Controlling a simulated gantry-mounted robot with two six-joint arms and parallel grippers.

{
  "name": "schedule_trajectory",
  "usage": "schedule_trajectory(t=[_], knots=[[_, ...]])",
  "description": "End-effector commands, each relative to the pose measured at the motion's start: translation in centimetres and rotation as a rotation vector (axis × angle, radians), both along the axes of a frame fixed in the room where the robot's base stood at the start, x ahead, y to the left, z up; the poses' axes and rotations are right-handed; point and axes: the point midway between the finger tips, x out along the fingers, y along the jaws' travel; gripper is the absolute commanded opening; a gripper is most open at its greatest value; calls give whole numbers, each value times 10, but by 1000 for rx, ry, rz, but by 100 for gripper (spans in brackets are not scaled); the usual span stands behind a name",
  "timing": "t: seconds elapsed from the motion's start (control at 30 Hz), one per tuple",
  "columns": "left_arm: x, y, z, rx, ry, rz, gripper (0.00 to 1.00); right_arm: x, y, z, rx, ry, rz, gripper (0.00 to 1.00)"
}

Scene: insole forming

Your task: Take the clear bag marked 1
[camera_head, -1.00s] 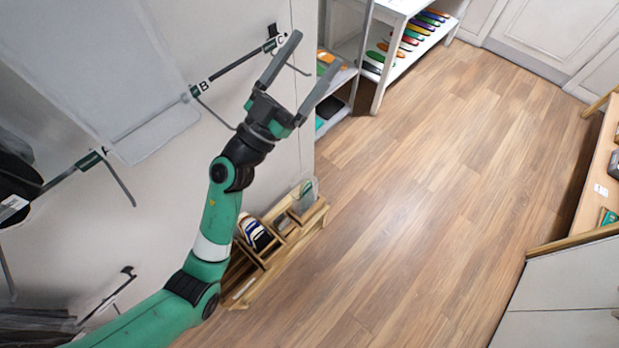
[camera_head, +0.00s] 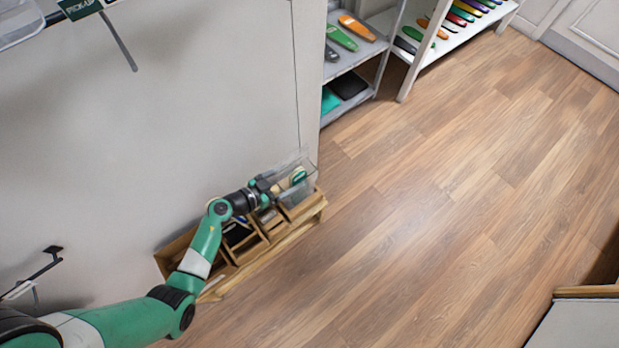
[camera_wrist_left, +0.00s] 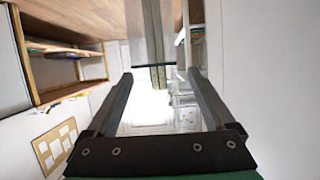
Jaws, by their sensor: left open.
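A clear, see-through item (camera_head: 304,186), likely the bag, stands at the right end of a low wooden rack (camera_head: 262,255) by the wall. Something green and pale shows inside it. I cannot read a number on it. My left gripper (camera_head: 279,180) is at this end of the rack, close against the clear item; I cannot tell if they touch. In the left wrist view the gripper (camera_wrist_left: 160,74) has its two fingers wide apart. My right gripper is not in view.
The rack has several wooden compartments with dark items. Grey shelves (camera_head: 352,58) with green and orange insoles stand behind, beside a white shelf (camera_head: 448,42) of coloured insoles. A hook (camera_head: 42,268) juts from the wall at left. The wooden floor (camera_head: 440,200) is clear.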

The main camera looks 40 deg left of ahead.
Motion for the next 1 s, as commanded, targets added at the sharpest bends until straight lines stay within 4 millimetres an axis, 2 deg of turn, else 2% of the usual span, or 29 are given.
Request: schedule_trajectory(t=[0.03, 0.2, 0.5, 0.63, 0.83, 0.87, 1.0], knots=[[-6, 0, -13, -5, 20, 2, 88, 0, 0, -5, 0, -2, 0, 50], [-7, -1, -16, -6, 29, 1, 88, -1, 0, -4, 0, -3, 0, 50], [29, -7, -33, -4, 25, -1, 88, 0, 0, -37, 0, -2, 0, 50], [38, -8, -33, -5, 25, 1, 88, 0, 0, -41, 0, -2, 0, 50], [38, -8, -31, -6, 25, 2, 88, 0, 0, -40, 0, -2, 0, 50], [38, -8, -31, -5, 25, 2, 86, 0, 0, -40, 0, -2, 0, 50], [38, -8, -31, -5, 25, 2, 60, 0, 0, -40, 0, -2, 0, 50]])
